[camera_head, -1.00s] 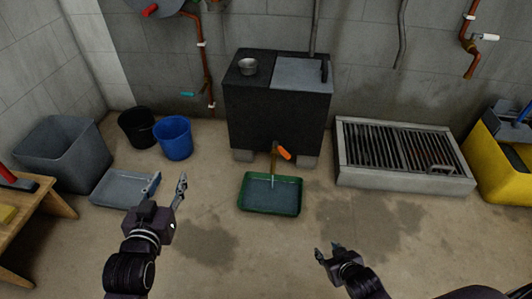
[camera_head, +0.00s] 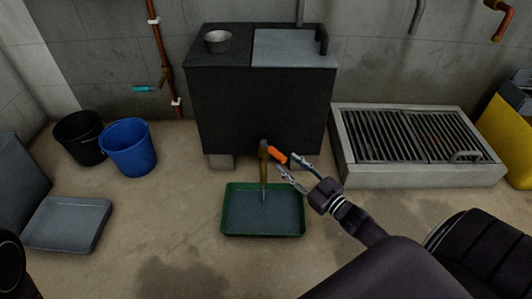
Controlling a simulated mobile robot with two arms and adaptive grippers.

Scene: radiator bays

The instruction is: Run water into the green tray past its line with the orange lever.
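The green tray (camera_head: 228,229) lies on the floor below the black tank (camera_head: 255,115), with grey-blue water (camera_head: 280,213) inside. A brass tap (camera_head: 263,160) comes out of the tank's lower front, and a thin stream seems to fall from it into the tray. The orange lever (camera_head: 277,155) points right and slightly down from the tap. My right gripper (camera_head: 287,163) is open, its fingertips close to the lever's free end; I cannot tell whether they touch it. The tray's line cannot be made out. My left gripper is out of view.
A grated drain (camera_head: 338,157) stands right of the tank. A blue bucket (camera_head: 129,149), a black bucket (camera_head: 80,138) and a grey tray (camera_head: 68,222) are at left. A metal bowl (camera_head: 217,41) sits on the tank. Floor around the green tray is clear.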

